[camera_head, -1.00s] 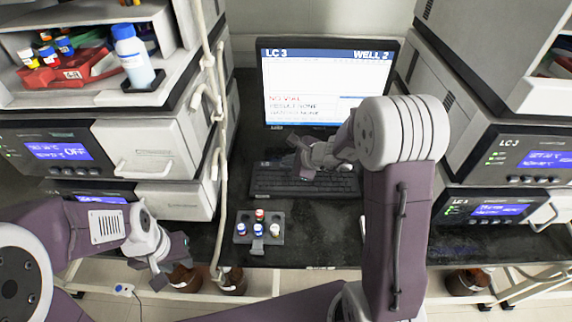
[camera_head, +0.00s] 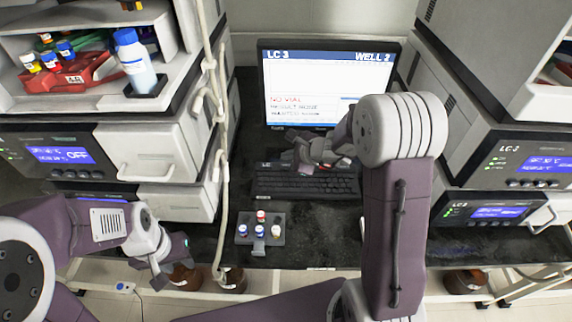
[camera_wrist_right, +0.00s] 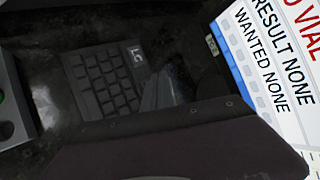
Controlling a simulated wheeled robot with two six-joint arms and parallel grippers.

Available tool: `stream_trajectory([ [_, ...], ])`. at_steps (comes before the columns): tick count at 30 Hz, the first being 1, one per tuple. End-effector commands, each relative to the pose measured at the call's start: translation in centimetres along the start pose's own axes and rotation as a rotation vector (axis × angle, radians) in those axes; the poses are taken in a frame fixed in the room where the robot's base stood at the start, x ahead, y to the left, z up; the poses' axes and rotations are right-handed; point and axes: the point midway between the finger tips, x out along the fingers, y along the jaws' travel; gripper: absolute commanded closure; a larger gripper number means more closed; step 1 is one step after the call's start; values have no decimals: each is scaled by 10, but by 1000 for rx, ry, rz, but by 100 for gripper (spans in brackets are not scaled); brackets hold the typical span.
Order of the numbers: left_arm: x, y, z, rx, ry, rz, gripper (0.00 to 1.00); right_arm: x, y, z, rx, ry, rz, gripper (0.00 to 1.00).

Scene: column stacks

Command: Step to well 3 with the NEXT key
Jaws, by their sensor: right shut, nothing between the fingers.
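The monitor (camera_head: 325,85) at the back reads LC 3 and WELL 2, with NO VIAL in red below. The keyboard (camera_head: 305,184) lies in front of it; part of it with an LC label also shows in the right wrist view (camera_wrist_right: 105,85). I cannot make out the NEXT key. My right gripper (camera_head: 300,163) is shut and empty over the keyboard's back left part, hiding some keys; I cannot tell whether it touches. My left gripper (camera_head: 172,270) hangs at the lower left, away from the keyboard; its fingers are unclear.
A small vial rack (camera_head: 270,219) with several capped vials stands before the keyboard. Instrument stacks flank the bench left (camera_head: 160,150) and right (camera_head: 450,130). A pale tube (camera_head: 222,150) hangs beside the left stack. A red vial holder (camera_head: 72,75) and white bottle (camera_head: 135,62) sit on the left.

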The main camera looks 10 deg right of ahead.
Motion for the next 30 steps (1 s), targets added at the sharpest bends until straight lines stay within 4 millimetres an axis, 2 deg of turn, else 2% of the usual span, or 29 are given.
stream_trajectory([
  [14, -42, 1, -5, -1, 4, 0, 64, -34, -25, 25, 0, 0, -1, 100],
  [30, -40, 1, -5, -1, 4, 0, 64, -34, -25, 25, 0, 0, 0, 100],
])
